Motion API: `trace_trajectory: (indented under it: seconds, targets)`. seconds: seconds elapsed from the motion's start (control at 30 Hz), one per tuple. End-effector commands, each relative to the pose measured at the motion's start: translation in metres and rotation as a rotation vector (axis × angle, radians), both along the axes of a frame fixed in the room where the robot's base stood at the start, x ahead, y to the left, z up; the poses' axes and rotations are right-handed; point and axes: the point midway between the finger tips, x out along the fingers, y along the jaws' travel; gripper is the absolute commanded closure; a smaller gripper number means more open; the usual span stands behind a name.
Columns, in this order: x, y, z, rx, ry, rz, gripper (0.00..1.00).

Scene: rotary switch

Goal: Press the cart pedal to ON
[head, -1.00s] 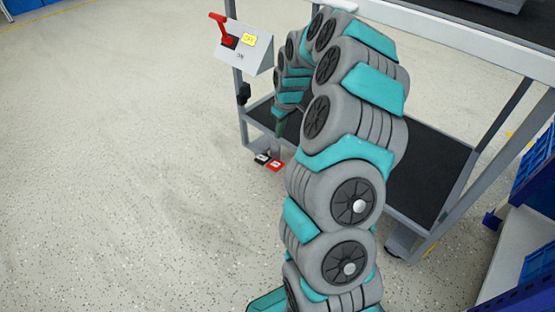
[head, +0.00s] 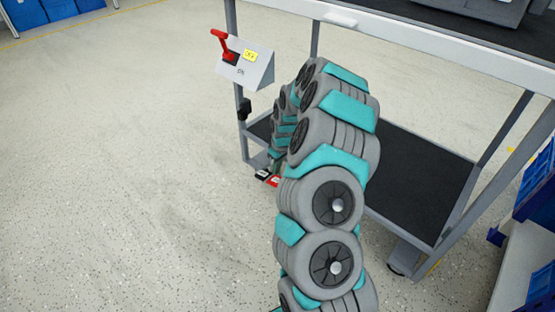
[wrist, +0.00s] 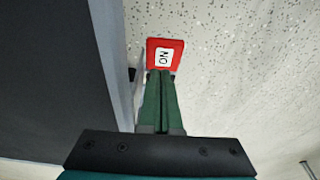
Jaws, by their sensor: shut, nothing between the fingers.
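The cart (head: 440,190) is a grey frame with dark shelves. Low at its left corner, the red pedal (head: 273,181) shows in the head view, partly hidden by my arm, with a black pedal (head: 261,174) beside it. In the wrist view, the red pedal (wrist: 164,53) carries a white label reading ON, seen turned. My gripper (wrist: 161,78) is shut, its green fingers together and empty. The fingertips overlap the pedal's near edge in the wrist view; whether they touch it I cannot tell. In the head view my arm hides the fingertips.
The cart's lower shelf (head: 415,180) lies right of my arm. Blue bins (head: 535,185) stand at the right edge. The floor to the left is clear.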

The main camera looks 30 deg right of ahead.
Motion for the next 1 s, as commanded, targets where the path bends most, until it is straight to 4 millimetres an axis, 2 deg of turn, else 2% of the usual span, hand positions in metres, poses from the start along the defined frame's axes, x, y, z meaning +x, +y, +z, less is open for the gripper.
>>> trace_trajectory:
  seconds: [0.03, 0.2, 1.0]
  targets:
    - [-0.003, -0.001, -0.010, 0.002, 0.002, -0.001, 1.00]
    - [-0.007, -0.001, -0.025, 0.001, 0.003, -0.001, 1.00]
    - [-0.012, -0.005, -0.032, 0.000, -0.001, 0.000, 1.00]
